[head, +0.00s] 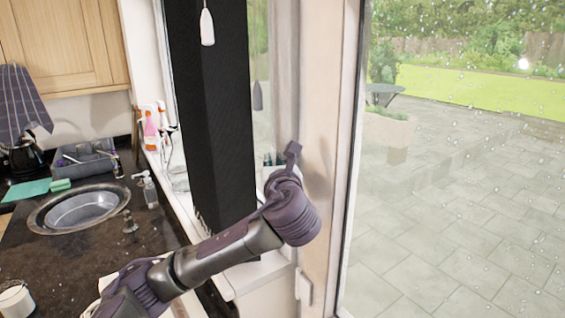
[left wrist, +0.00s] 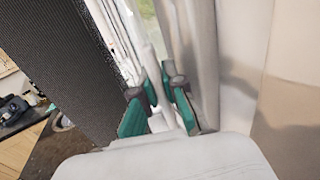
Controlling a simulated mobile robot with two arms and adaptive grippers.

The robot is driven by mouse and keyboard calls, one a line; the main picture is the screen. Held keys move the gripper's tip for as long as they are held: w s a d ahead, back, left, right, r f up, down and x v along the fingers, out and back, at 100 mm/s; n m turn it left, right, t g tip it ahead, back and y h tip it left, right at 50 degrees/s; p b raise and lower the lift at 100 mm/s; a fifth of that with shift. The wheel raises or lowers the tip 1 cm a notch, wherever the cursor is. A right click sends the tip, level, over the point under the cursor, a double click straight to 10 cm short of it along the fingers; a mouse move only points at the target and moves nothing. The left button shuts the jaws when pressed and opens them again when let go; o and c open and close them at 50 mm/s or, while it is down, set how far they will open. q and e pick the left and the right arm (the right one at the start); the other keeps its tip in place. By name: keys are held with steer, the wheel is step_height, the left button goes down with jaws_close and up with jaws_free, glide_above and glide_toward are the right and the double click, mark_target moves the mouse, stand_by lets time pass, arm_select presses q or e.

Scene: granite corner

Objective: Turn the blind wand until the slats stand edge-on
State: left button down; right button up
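The dark woven blind (head: 210,110) hangs in front of the window, its broad dark face towards me; it also shows in the left wrist view (left wrist: 60,55). My left gripper (head: 286,155) is at the right window post, right of the blind, mostly hidden behind my wrist in the head view. In the left wrist view, its teal fingers (left wrist: 160,100) stand on either side of a thin pale rod, apparently the wand (left wrist: 150,58). I cannot tell whether they press on it. My right gripper is not in view.
A white cord pull (head: 207,27) hangs before the blind. Bottles (head: 151,130) stand on the sill at left. A round sink (head: 82,209) with a soap bottle (head: 150,191) beside it is in the dark counter. A glass pane (head: 450,180) is at right.

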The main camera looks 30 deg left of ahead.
arm_select(q)
steer(key=shift+r+n+g+y+p, duration=0.2)
steer(key=shift+n+g+y+p, duration=0.65)
steer(key=shift+p, duration=0.55)
steer(key=shift+r+n+g+y+p, duration=0.15)
steer(key=shift+n+g+y+p, duration=0.5)
steer(key=shift+g+p, duration=0.5)
steer(key=shift+f+n+g+y+p, duration=0.3)
steer(key=shift+n+g+p, duration=0.1)
steer(key=shift+p, duration=0.15)
steer(key=c, duration=1.6)
jaws_free()
steer(key=shift+o, duration=0.4)
steer(key=shift+w+f, duration=0.1)
